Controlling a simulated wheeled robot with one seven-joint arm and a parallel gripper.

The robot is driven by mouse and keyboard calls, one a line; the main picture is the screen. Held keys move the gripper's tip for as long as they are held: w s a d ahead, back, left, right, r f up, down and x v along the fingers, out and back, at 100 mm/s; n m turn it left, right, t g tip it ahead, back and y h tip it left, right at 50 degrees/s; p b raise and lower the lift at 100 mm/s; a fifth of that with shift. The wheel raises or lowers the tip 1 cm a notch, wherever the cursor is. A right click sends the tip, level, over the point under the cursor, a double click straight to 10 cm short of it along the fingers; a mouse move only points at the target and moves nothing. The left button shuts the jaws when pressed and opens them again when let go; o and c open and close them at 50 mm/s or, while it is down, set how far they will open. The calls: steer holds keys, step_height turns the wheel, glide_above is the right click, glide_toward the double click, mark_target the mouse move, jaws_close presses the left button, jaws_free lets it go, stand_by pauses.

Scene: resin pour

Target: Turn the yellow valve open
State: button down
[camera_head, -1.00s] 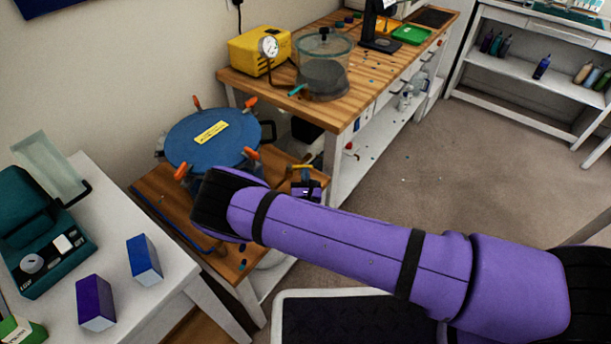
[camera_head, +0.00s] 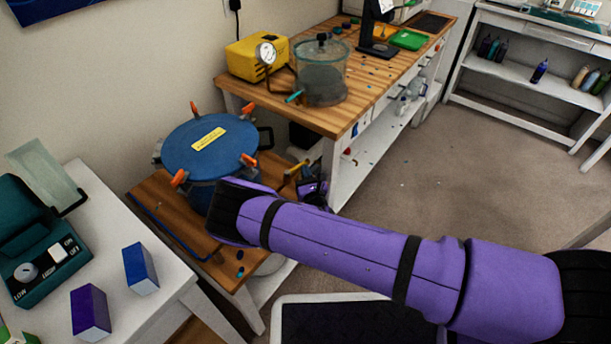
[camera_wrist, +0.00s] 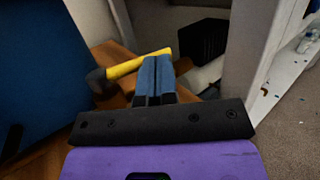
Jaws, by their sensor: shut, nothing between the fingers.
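The yellow valve handle (camera_wrist: 128,67) is a lever in the wrist view, slanting from a dark joint at left up to its free end. It also shows small in the head view (camera_head: 294,170), beside the blue-lidded pot (camera_head: 204,148). The pot's blue side (camera_wrist: 38,70) fills the left of the wrist view. My gripper (camera_wrist: 156,62) is shut and empty. Its blue fingertips overlap the lever near its free end in the wrist view; I cannot tell whether they touch it. My forearm hides part of the area in the head view.
The pot stands on a low wooden stand (camera_head: 160,195). A taller wooden bench (camera_head: 358,98) with a clear chamber (camera_head: 320,75) stands close behind, and its white leg is close to my gripper's right. A white table (camera_head: 150,300) is at lower left. Open floor lies right.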

steer(key=shift+w+a, duration=0.15)
steer(key=shift+w, duration=0.5)
steer(key=shift+w+a, duration=0.1)
steer(key=shift+w, duration=0.05)
stand_by(0.4)
